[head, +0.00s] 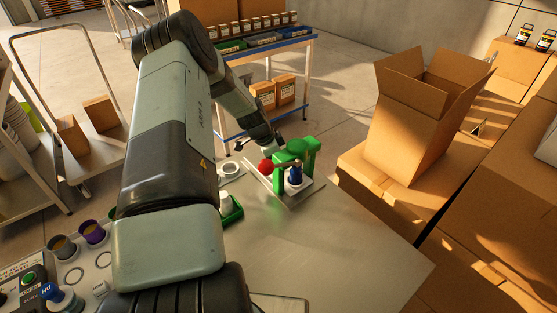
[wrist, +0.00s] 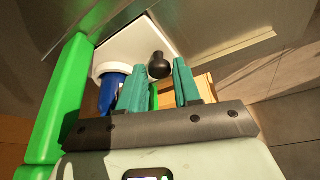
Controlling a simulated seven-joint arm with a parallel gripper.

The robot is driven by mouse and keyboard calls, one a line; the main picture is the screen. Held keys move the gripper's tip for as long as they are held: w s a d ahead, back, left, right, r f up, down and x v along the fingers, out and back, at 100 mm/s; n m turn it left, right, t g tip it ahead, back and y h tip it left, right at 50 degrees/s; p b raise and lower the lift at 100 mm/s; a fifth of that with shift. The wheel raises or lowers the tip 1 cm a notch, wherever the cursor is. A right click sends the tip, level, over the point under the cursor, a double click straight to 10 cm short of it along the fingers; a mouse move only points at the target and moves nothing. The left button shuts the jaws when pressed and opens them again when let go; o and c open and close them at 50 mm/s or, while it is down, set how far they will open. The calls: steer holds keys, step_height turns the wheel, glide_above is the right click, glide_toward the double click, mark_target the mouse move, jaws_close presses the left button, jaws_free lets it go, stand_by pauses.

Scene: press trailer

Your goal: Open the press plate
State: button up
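The press (head: 311,160) is a green frame on a thin grey base at the far end of the metal table. A round green part (head: 292,147) sits at its top; I cannot tell for sure which part is the press plate. A blue piece (head: 295,176) stands inside the frame and shows in the wrist view (wrist: 110,92) beside a white plate (wrist: 122,48). My gripper (wrist: 159,68) has two teal fingers apart. A black round knob (wrist: 158,66) shows between the fingertips; contact cannot be told. In the head view my arm reaches the press and hides the fingers.
Cardboard boxes (head: 416,120) stand to the right, and a shelf cart (head: 265,45) behind. The table's front right is clear.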

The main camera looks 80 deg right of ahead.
jaws_close()
steer(key=w+d, duration=0.7)
steer(key=d, duration=0.1)
steer(key=shift+w, duration=0.4)
steer(key=shift+o, duration=2.2)
jaws_free()
steer(key=shift+a+r, duration=0.1)
steer(key=v, duration=1)
steer(key=shift+w+r, duration=0.25)
steer(key=shift+r, duration=0.05)
